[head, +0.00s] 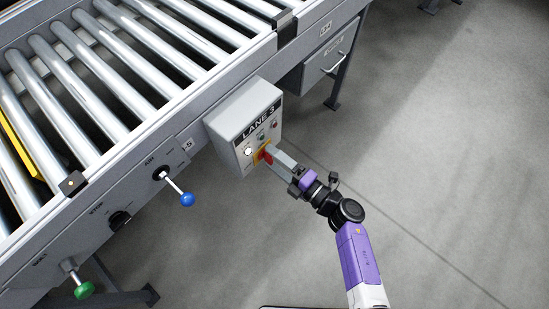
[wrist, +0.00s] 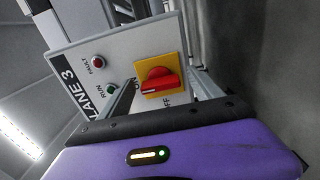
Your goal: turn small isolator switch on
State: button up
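The small isolator switch is a red rotary knob (wrist: 158,83) on a yellow square plate (wrist: 172,62), set in the face of a grey box marked LANE 3 (head: 240,110). In the head view the red knob (head: 265,154) shows at the box's lower front, partly covered by my fingers. My gripper (head: 274,156) reaches the box from the lower right. In the wrist view my gripper (wrist: 163,80) is open, with one finger on each side of the knob and visible gaps. Parts of the ON and OFF lettering show by the plate. I cannot tell clearly which label the knob points to.
The box has a red FAULT lamp (wrist: 98,62) and a green RUN lamp (wrist: 112,89). It hangs on a roller conveyor (head: 130,70). A blue-knobbed lever (head: 186,199) and a green knob (head: 84,290) stick out at left. The floor (head: 440,150) at right is clear.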

jog(key=shift+d, duration=0.1)
jog(key=p+v, duration=0.1)
jog(key=v, duration=0.6)
jog(key=shift+s+d, duration=0.25)
dwell(0.4)
jog(key=d+r+m+t+h, duration=0.75)
jog(key=d+r+m, duration=0.25)
jog(key=r+m, duration=0.15)
jog(key=s+d+r+m+g+h, duration=0.1)
jog(key=s+d+r+m+h, duration=0.15)
jog(key=s+m, duration=0.5)
jog(key=s+d+r+m+g+h, duration=0.15)
jog(key=s+r+m, duration=0.25)
jog(key=s, duration=0.6)
jog(key=s+d+r+m+g+h, duration=0.1)
jog(key=s+d+r+m+h, duration=0.15)
jog(key=s+m, duration=0.45)
notch_tip(320, 180, up, 14)
jog(key=s+n+p, duration=0.1)
jog(key=s+p, duration=0.1)
jog(key=p, duration=1.1)
jog(key=shift+s+a+f+n, duration=0.2)
jog(key=shift+a+n, duration=0.15)
jog(key=shift+n, duration=0.05)
